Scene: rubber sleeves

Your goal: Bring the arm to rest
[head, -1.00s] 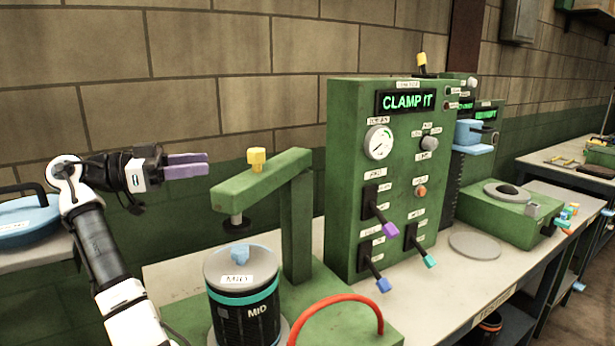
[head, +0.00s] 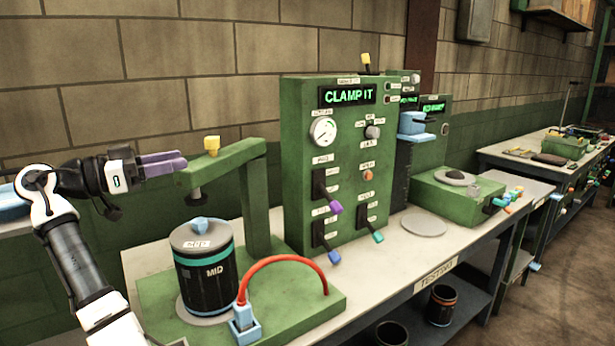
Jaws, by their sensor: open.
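My arm rises at the left of the head view, bent at the elbow, with its forearm pointing right. My gripper (head: 165,163) has purple fingers and is open and empty. It is in the air left of the green clamp arm (head: 220,165) with its yellow knob, and no contact is visible. Below and to the right of it, a black canister (head: 213,272) marked MID, with teal bands and a grey lid, stands upright on the green clamp base.
A green panel (head: 293,199) reading CLAMP IT, with a gauge and several levers, stands behind the clamp. A red hose (head: 283,262) arches from a blue connector (head: 244,325). A round grey plate (head: 424,222) lies on the bench. Dark cylinders stand on the lower shelf.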

